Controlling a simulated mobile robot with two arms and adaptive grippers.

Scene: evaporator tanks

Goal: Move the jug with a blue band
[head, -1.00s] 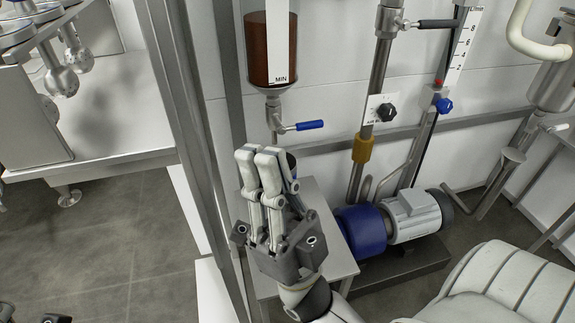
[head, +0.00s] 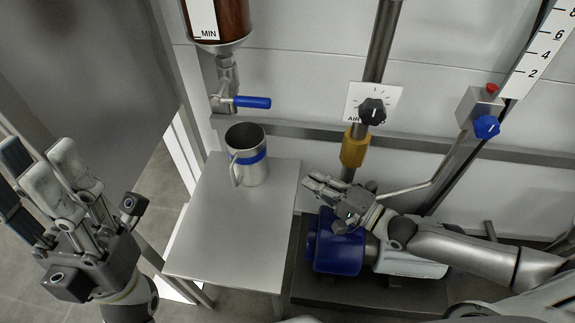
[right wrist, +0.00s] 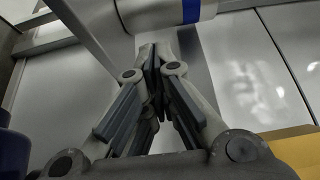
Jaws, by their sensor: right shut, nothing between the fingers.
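The metal jug with a blue band (head: 253,172) stands upright on a small metal side table (head: 225,235), below a tank's valve. Its handle is toward the lower left and its open top shows. My right gripper (head: 317,187) is to the right of the jug, near the table's right edge, fingers shut and empty, apart from the jug. In the right wrist view, the jug (right wrist: 150,14) with its blue band lies beyond the closed fingertips (right wrist: 155,55). My left gripper (head: 48,155) is at the far left, away from the jug, its fingers spread and nothing visible between them.
The valve with a blue lever (head: 252,102) hangs just above the jug. A yellow-collared pipe (head: 354,148) rises behind my right gripper. A blue motor pump (head: 338,255) sits low under my right arm. The table's front is clear.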

